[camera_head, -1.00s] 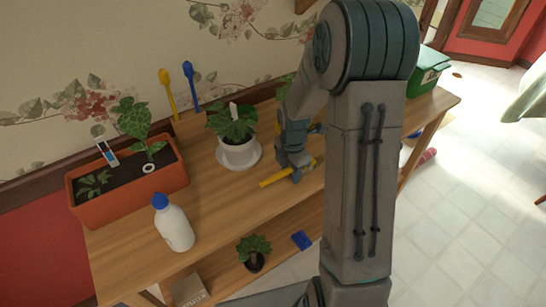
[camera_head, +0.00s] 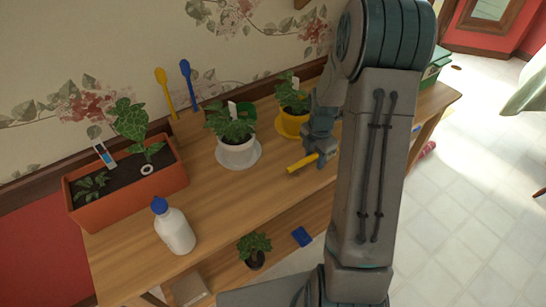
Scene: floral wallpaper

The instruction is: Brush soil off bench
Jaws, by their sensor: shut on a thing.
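The wooden bench (camera_head: 205,208) runs along the wall with plants and pots on it. My gripper (camera_head: 322,158) is low over the bench top, right of the middle. It is shut on a yellow-handled tool (camera_head: 301,163), whose handle sticks out to the left. The tool's other end is hidden behind my gripper and arm, so I cannot tell whether it touches the bench. No soil is clearly visible on the bare bench top; part of the bench is hidden behind my arm.
A white pot (camera_head: 237,155) on a saucer and a yellow pot (camera_head: 291,122) stand behind the tool. An orange planter (camera_head: 125,203) and a white bottle (camera_head: 175,231) are at the left. A small potted plant (camera_head: 254,257) and a blue object (camera_head: 301,236) are on the lower shelf.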

